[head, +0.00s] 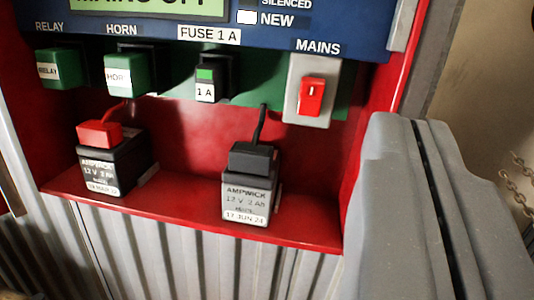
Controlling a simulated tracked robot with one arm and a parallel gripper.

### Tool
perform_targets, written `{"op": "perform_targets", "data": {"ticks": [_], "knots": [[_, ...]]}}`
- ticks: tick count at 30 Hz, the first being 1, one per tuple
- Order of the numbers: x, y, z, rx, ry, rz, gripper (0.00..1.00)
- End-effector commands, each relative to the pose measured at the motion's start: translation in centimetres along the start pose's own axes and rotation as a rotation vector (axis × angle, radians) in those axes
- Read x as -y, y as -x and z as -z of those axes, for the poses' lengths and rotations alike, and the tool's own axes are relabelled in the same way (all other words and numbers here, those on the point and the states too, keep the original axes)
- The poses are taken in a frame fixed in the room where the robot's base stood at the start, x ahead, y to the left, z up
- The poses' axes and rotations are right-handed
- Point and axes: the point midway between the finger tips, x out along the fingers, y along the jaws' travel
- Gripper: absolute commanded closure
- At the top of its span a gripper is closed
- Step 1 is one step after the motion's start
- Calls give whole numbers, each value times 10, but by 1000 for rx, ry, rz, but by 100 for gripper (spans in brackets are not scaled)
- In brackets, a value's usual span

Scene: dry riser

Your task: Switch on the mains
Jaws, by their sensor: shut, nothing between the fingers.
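The mains switch is a red rocker (311,97) on a light grey plate (297,116), under the label MAINS at the right of the red panel. A small light mark shows on the upper part of the rocker. The display (150,6) at the top is cut off by the frame; its visible lettering seems to read "MAINS OFF". My gripper (418,125) is large in the right foreground, its two grey fingers shut together with only a thin dark seam between them. It is empty and to the right of the switch, apart from it in the picture.
Two AMPWICK batteries, one with a red cap (113,165) and one with a black cap (250,190), stand on the red shelf (180,214). Relay (62,70), horn (125,75) and fuse (205,80) modules sit above. The panel's red right edge and a chain (516,180) are near my gripper.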

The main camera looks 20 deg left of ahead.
Motion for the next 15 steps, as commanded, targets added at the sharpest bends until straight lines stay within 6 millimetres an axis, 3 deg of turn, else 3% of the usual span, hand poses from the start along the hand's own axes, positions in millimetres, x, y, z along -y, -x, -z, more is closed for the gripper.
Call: {"op": "perform_targets", "data": {"ticks": [1, 6, 15], "knots": [[4, 4, -17, -9, -8, 16, 100], [16, 16, -45, -56, -37, 69, 100], [24, 25, -60, -96, -63, 107, 100]]}}
